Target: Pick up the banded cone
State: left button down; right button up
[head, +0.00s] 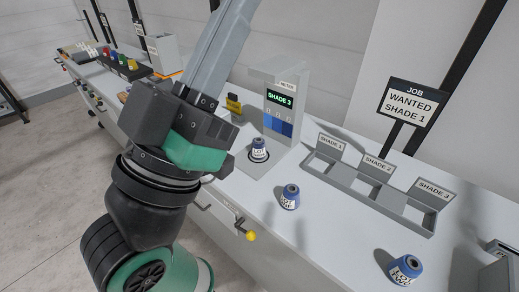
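Three blue cones with white LOT labels are in the head view. One cone (259,148) stands upright on the dark pad of the meter (287,91), whose screen reads SHADE 3. A second cone (289,197) stands on the bare table in front of the meter. A third cone (405,269), whose label seems to read LOT TWO, stands at the lower right. I cannot tell which one is the banded cone. One arm of mine fills the left middle and runs out of the top edge. Neither of my grippers is in view.
A grey rack (371,185) with slots marked SHADE 1, 2 and 3 looks empty. A sign (412,104) behind it reads JOB WANTED SHADE 1. A yellow-and-black item (234,104) stands left of the meter. Bare table (335,232) lies between the two right cones.

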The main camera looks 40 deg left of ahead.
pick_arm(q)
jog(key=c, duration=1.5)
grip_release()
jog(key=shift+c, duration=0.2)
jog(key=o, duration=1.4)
